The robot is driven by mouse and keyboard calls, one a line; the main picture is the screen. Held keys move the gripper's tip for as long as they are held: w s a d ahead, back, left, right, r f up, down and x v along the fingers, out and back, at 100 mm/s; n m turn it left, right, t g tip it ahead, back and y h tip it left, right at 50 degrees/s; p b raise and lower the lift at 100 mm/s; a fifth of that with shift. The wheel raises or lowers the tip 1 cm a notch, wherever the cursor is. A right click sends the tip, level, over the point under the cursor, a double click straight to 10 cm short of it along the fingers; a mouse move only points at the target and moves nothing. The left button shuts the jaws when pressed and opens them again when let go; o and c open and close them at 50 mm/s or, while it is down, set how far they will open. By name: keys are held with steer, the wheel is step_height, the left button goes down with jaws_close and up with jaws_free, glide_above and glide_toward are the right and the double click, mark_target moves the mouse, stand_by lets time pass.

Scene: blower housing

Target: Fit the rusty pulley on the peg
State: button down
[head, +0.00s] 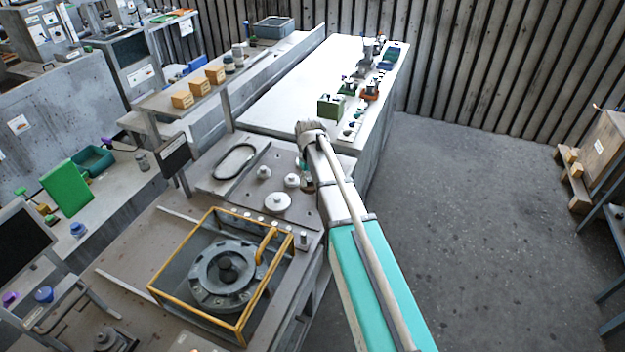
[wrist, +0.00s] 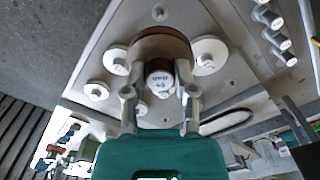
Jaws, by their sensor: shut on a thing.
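The rusty pulley (wrist: 160,42) is a brown disc at the top middle of the wrist view, between and just beyond the fingers of my gripper (wrist: 160,92). My gripper is shut on it. In the head view my arm hides most of the gripper and the pulley, over the right edge of the grey plate.
White discs stand around the pulley on the plate (wrist: 208,54), (wrist: 97,90); in the head view one is a large white disc (head: 277,203). A black belt loop (head: 234,161) lies left. A yellow-framed guard (head: 158,285) stands nearer.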

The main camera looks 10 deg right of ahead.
steer(key=b, duration=1)
glide_above(310, 211)
steer(key=shift+s+f, duration=0.1)
steer(key=shift+f, duration=5.35)
steer(key=shift+f+b, duration=1.2)
steer(key=shift+b, duration=0.1)
steer(key=shift+c, duration=1.7)
jaws_free()
steer(key=shift+r, duration=0.25)
steer(key=shift+r+p, duration=1.05)
steer(key=shift+p, duration=0.2)
